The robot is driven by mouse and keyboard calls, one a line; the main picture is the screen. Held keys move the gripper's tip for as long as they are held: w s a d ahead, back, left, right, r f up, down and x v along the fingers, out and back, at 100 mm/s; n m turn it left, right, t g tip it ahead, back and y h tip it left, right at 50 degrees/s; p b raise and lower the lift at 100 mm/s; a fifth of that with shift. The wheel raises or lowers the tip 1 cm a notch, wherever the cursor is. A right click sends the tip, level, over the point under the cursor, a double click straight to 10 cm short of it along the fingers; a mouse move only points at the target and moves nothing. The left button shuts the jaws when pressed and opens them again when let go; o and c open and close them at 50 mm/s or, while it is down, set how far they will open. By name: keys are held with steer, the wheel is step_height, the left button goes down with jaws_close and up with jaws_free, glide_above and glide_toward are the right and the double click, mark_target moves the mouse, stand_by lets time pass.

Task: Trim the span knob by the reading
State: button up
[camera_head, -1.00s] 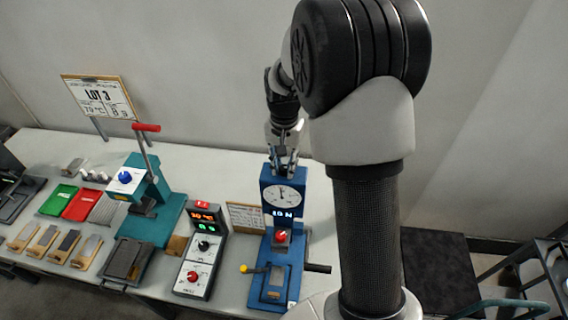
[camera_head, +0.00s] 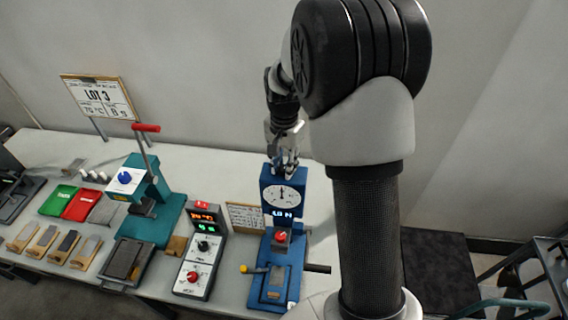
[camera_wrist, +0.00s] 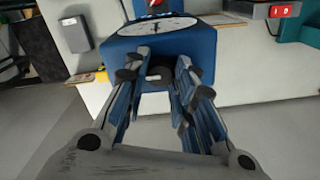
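The blue test stand (camera_head: 270,179) has a round white dial (camera_head: 283,197), a lit readout that seems to show 1.0 N (camera_head: 282,214), and a red knob (camera_head: 281,237) on a grey block below. My gripper (camera_head: 287,168) points down at the top of this stand. In the wrist view, its two fingers (camera_wrist: 160,72) stand apart over the stand's blue top (camera_wrist: 150,47), with a small part, too unclear to name, between the tips. The dial also shows in the wrist view (camera_wrist: 155,25). I cannot tell which part is the span knob; my fingers hide some of the stand's top.
A grey control box (camera_head: 200,250) with lit digits and knobs stands left of the stand, and a small notice (camera_head: 245,217) behind. A teal press (camera_head: 150,185) with a red handle, coloured trays and several sample blocks fill the left. A yellow-tipped lever (camera_head: 245,269) sticks out at the stand's base.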

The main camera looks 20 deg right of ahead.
steer(key=o, duration=0.5)
steer(key=shift+c, duration=0.2)
step_height(320, 180, up, 12)
stand_by(0.4)
stand_by(0.4)
